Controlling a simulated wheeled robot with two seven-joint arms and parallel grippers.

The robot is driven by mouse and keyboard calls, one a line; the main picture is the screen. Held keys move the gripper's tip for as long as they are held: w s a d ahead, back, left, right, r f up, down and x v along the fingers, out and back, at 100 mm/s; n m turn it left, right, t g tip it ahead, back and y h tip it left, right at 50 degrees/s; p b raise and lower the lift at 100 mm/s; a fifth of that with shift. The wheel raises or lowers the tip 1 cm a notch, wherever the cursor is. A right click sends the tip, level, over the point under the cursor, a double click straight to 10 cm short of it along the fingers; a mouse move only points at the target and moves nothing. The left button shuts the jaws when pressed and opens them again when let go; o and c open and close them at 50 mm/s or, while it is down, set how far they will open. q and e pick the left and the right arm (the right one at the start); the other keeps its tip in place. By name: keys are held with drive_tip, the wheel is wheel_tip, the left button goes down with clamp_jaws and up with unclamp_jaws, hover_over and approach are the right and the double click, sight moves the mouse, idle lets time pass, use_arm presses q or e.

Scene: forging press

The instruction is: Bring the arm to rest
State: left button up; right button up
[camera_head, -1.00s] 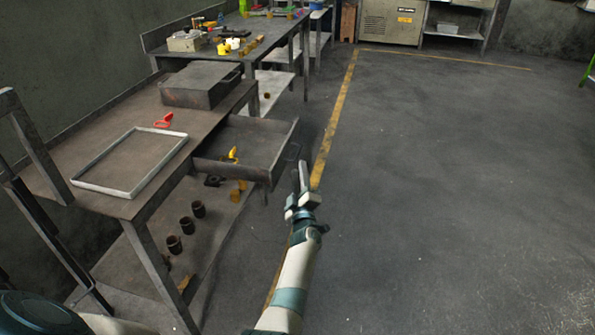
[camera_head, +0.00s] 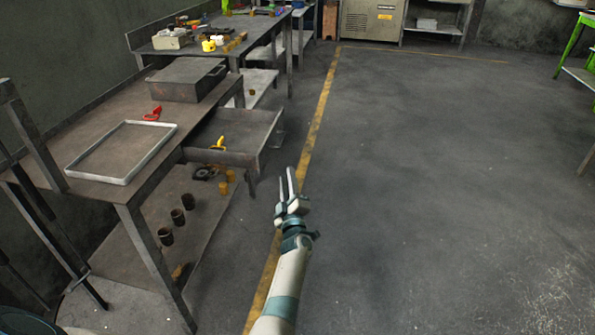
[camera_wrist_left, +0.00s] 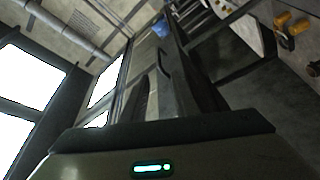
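My left arm enters the head view from the bottom, and its gripper (camera_head: 287,174) points up the picture. The two fingers stand apart with a narrow gap and nothing between them. The gripper is above the floor beside the yellow line, to the right of the bench and in front of the pulled-out drawer (camera_head: 262,150), apart from both. The wrist view shows the dark gripper body across the bottom, with no held object visible. My right gripper is out of view.
The workbench (camera_head: 100,187) at left carries a grey frame (camera_head: 122,181), red-handled tool (camera_head: 152,114) and metal box (camera_head: 187,80). Dark cups (camera_head: 177,217) stand on its lower shelf. A second bench (camera_head: 262,28) stands behind. The floor (camera_head: 420,180) at right is clear.

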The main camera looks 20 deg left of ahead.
use_arm(q)
drive_tip(key=s+d+f+m+g+h+p, duration=0.2)
drive_tip(key=s+d+f+m+h, duration=0.5)
drive_tip(key=f, duration=0.5)
drive_tip(key=s+d+f+m+g+h+p, duration=0.25)
drive_tip(key=s+d+f+m, duration=0.3)
drive_tip(key=s+f, duration=0.5)
drive_tip(key=s+d+f+m+g+p, duration=0.1)
drive_tip(key=s+f, duration=0.4)
drive_tip(key=s, duration=0.6)
drive_tip(key=s+d+f+m+g+h+p, duration=0.1)
drive_tip(key=s+f+m+g, duration=0.3)
drive_tip(key=s, duration=0.7)
drive_tip(key=s+d+f+m+g+h+p, duration=0.1)
drive_tip(key=s+d+f+m+g, duration=0.1)
drive_tip(key=s+f, duration=0.5)
drive_tip(key=s+d+m, duration=0.1)
drive_tip(key=s, duration=0.3)
drive_tip(key=shift+s+f, duration=0.2)
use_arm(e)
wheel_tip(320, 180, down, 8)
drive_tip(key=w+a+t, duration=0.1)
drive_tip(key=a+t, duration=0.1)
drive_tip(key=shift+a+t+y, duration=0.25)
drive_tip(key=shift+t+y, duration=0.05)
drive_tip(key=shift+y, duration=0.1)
